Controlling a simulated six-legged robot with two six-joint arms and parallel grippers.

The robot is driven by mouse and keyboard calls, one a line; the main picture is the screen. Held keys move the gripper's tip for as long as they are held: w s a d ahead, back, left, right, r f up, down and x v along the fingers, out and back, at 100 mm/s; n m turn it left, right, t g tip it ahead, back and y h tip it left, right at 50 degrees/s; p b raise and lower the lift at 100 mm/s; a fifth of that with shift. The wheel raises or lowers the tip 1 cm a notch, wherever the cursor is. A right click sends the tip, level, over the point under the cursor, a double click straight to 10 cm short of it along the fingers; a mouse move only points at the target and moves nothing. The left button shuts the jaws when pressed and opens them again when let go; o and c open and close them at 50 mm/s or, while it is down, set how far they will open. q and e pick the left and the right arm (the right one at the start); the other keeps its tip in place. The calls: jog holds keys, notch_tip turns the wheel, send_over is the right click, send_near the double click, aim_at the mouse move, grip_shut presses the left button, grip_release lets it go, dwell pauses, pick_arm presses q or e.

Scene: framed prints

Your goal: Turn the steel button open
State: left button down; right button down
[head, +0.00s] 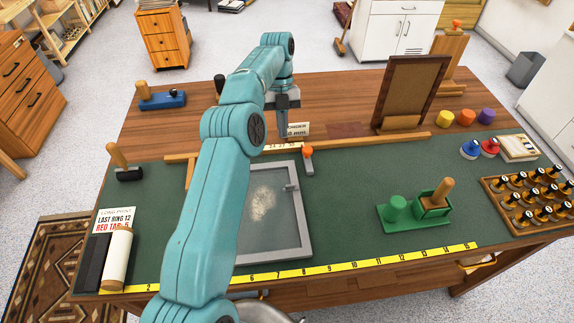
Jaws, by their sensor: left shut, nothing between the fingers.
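A grey frame (304,226) lies flat on the green mat, with a pale stain in the middle of its panel (262,203). A small grey piece, which looks like the steel button (291,187), sits at the inner edge of the frame's right side. It is too small to tell exactly how it is turned. My left gripper (284,134) points down beyond the frame's far edge, near a wooden strip and a small label card. It is shut and empty, apart from the button. My left arm covers the frame's left side. My right gripper does not show.
An orange-topped tool (308,153) stands by the frame's far right corner. A dark upright panel (411,92) stands at the back right. A green block holder (414,213) and a bottle tray (528,197) are on the right. A yellow ruler (330,267) runs along the front.

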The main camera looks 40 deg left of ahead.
aim_at(291, 187)
pick_arm(q)
jog(key=x, duration=0.9)
jog(key=shift+s+d+r, duration=0.1)
jog(key=shift+s+d, duration=0.15)
jog(key=shift+s, duration=0.1)
jog(key=s+d, duration=0.1)
jog(key=s+d+p, duration=0.1)
jog(key=d, duration=0.1)
jog(key=shift+s+f+p, duration=0.3)
jog(key=shift+d+f, duration=0.2)
jog(key=shift+f, duration=0.05)
jog(key=shift+s+r, duration=0.1)
jog(key=shift+s, duration=0.05)
